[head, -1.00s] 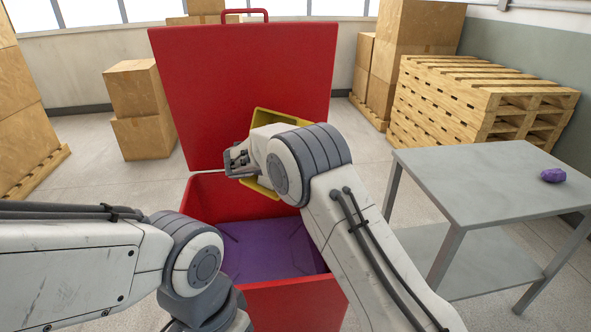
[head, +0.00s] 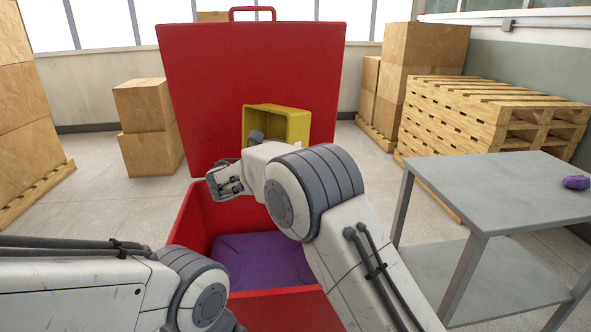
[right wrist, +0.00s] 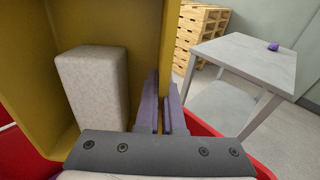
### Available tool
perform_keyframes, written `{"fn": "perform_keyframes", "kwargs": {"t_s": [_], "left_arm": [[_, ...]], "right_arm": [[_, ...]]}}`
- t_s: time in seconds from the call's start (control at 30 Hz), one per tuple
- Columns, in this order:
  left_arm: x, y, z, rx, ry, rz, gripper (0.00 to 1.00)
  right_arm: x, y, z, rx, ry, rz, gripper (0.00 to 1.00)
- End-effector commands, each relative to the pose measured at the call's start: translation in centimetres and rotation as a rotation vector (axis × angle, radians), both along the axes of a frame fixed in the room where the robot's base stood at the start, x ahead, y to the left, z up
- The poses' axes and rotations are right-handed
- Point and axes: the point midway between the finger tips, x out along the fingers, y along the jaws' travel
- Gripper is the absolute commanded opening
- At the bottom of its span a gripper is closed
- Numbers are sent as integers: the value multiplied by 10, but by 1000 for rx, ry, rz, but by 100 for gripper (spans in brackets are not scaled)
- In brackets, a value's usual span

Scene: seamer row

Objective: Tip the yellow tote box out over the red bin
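The yellow tote box (head: 297,125) is up in front of the red bin's raised lid, tilted so its open inside faces me. In the right wrist view, the tote (right wrist: 110,25) fills the left side. A pale grey block (right wrist: 92,90) is inside it. My right gripper (right wrist: 160,108) has its two fingers on either side of the tote's wall, closed on it. In the head view my right arm covers the tote's lower part and the fingertips. The open red bin (head: 195,225) stands below with purple contents (head: 262,260). My left gripper is out of view.
A grey table (head: 500,190) with a lower shelf stands right of the bin, with a purple lump (head: 576,182) on it. Wooden pallets (head: 480,125) and cardboard boxes (head: 148,125) stand behind. Floor shows between the bin and these stacks.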

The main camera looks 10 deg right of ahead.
Motion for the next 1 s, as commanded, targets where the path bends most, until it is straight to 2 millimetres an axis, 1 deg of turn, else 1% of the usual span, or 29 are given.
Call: {"fn": "perform_keyframes", "kwargs": {"t_s": [0.03,0.6,1.0], "left_arm": [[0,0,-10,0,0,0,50],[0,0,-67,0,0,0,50],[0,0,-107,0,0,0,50]], "right_arm": [[-1,2,-3,-10,-16,1,0],[-17,17,9,-155,-163,0,0],[-37,38,7,-321,-324,1,0]]}}
